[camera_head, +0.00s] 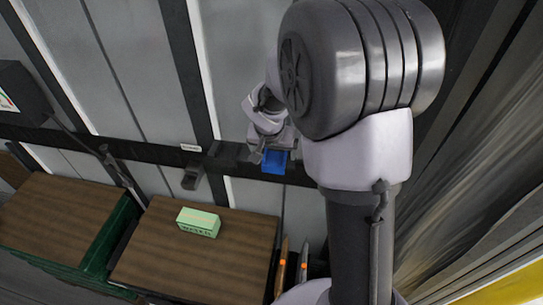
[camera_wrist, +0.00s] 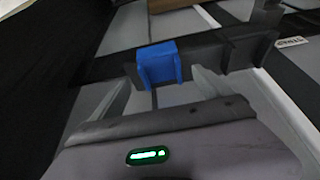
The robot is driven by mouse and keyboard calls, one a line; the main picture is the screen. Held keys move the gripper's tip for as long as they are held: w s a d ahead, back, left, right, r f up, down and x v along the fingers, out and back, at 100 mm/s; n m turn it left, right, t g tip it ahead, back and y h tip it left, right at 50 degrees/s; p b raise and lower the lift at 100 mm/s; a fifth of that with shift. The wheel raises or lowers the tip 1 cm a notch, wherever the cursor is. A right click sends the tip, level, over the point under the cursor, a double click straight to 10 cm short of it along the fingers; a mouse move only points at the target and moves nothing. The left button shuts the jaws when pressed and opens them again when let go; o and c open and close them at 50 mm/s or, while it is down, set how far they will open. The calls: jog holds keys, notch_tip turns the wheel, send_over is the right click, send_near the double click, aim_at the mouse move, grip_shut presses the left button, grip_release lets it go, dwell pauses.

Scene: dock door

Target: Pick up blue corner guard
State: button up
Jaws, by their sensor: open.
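The blue corner guard (camera_head: 273,163) sits on the dark rail across the door in the head view. In the wrist view the blue corner guard (camera_wrist: 158,62) shows a flat top and two downward flanges, straddling the dark bar. My gripper (camera_head: 274,153) is right at the guard in the head view, partly covering it and the rail. In the wrist view my gripper (camera_wrist: 161,78) is open, with one grey finger on each side below the guard. The guard appears ahead of the fingertips, and I cannot tell whether they touch it.
A dark rail (camera_head: 148,150) runs along the door, with a dark bracket (camera_head: 193,174) left of the guard. Below stands a wood-topped surface (camera_head: 190,262) with a pale green box (camera_head: 198,222). Orange-marked tools (camera_head: 282,265) stand at its right side.

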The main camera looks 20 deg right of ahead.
aim_at(275, 158)
jog(key=x, duration=0.3)
jog(key=shift+w+f, duration=0.2)
jog(key=shift+s+r, duration=0.1)
jog(key=shift+s, duration=0.05)
jog(key=shift+c, duration=0.2)
jog(key=c, duration=1.4)
jog(key=shift+c, duration=0.2)
jog(key=shift+r, duration=0.1)
